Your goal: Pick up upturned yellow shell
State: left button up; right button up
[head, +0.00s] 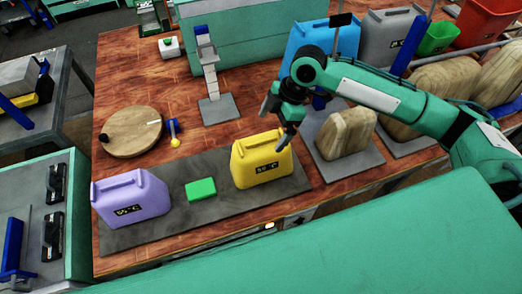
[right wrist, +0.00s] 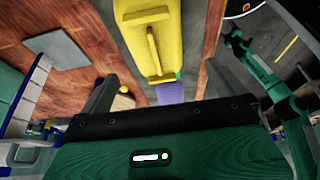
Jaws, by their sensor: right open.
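The yellow shell (head: 252,163) is a jug-like block with a bar handle on top and a dark label on its front. It stands on the dark mat (head: 215,212) at the mat's right part. My right gripper (head: 278,121) is open and empty just above its upper right side. In the right wrist view the yellow shell (right wrist: 155,42) lies ahead, its handle between the lines of the open fingers (right wrist: 155,85). It is not gripped. A green arm at the right of that view ends in a dark tip (right wrist: 237,40), probably my left gripper; its jaws are unclear.
A purple shell (head: 133,200) and a green block (head: 201,189) share the mat. A tan rounded block (head: 345,133) stands close right of the yellow shell. Behind are a blue shell (head: 320,42), a round wooden board (head: 131,132) and a grey stand (head: 218,110).

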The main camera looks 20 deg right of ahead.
aim_at(263, 140)
jog(key=x, duration=0.4)
jog(key=shift+w+a+f+p, duration=0.1)
jog(key=shift+f+p, duration=0.15)
jog(key=shift+p, duration=0.1)
jog(key=shift+a+f, duration=0.1)
jog(key=shift+f, duration=0.1)
jog(key=p+x, duration=0.2)
jog(key=x, duration=0.2)
jog(key=shift+w+f, duration=0.2)
jog(key=shift+a+f, duration=0.1)
jog(key=shift+f, duration=0.15)
jog(key=c, duration=1.3)
